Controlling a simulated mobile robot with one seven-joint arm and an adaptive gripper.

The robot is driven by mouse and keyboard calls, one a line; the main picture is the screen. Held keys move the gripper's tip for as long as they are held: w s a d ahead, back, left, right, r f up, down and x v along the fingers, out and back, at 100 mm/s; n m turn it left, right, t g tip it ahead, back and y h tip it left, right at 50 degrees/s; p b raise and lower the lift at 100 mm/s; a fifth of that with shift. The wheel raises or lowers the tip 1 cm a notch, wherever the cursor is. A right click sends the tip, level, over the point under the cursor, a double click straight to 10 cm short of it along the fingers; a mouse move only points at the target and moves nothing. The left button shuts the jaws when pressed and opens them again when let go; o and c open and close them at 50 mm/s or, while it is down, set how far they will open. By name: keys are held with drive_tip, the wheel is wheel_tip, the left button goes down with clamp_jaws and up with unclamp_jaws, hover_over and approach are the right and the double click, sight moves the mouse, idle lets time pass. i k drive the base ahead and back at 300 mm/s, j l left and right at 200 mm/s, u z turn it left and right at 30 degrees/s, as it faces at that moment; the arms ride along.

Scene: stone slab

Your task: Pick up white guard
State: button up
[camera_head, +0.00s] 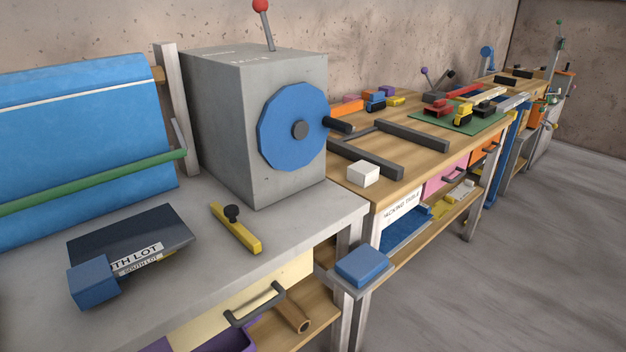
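A small white block (363,173) sits on the near left corner of the wooden table, just right of the grey machine. It is the plainest white loose thing in view, but I cannot tell for certain that it is the white guard. Its top and two sides show, and nothing covers it. My gripper is not in view.
A grey machine (225,125) with a blue wheel (293,128) and dark handle stands on the grey slab (190,285). Dark bars (365,158) lie behind the white block. A blue block (363,265) sits below the table's near corner. Grey floor (540,240) is clear at right.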

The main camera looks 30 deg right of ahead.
sight(363, 173)
drive_tip(key=i+l+u, duration=0.2)
drive_tip(key=l, duration=0.85)
drive_tip(key=l+u, duration=0.15)
drive_tip(key=l, duration=0.85)
drive_tip(key=i+l, duration=0.25)
drive_tip(key=i+l+u, duration=0.1)
drive_tip(key=i+l, duration=0.15)
drive_tip(key=l, duration=0.15)
